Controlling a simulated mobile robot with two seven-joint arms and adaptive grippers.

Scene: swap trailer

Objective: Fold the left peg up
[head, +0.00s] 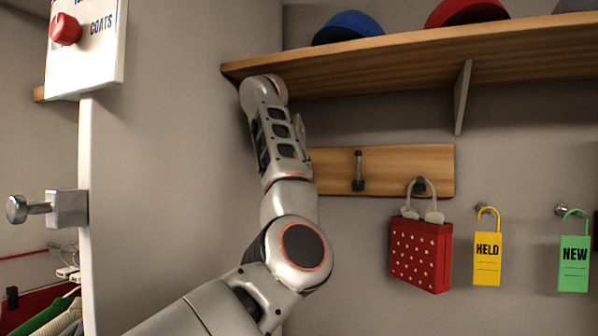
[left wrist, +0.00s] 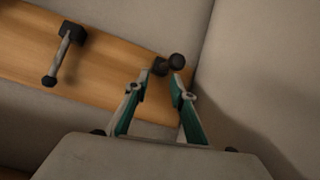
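A wooden peg board (head: 405,160) is on the wall under the shelf. My left arm covers its left end and the left peg in the head view. In the left wrist view, the left peg (left wrist: 176,61) sticks out from the board, its round knob just beyond my fingertips. My left gripper (left wrist: 160,82) is open, its two fingers apart and empty, the right fingertip close to the knob. I cannot tell whether they touch. The middle peg (head: 358,171) stands upright against the board; it also shows in the left wrist view (left wrist: 63,55). My right gripper is not in view.
A red dotted bag (head: 421,254) hangs from the right peg. A yellow HELD tag (head: 487,258) and a green NEW tag (head: 574,263) hang further right. The wooden shelf (head: 400,62) with hats is close above my arm. A side wall stands at the left.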

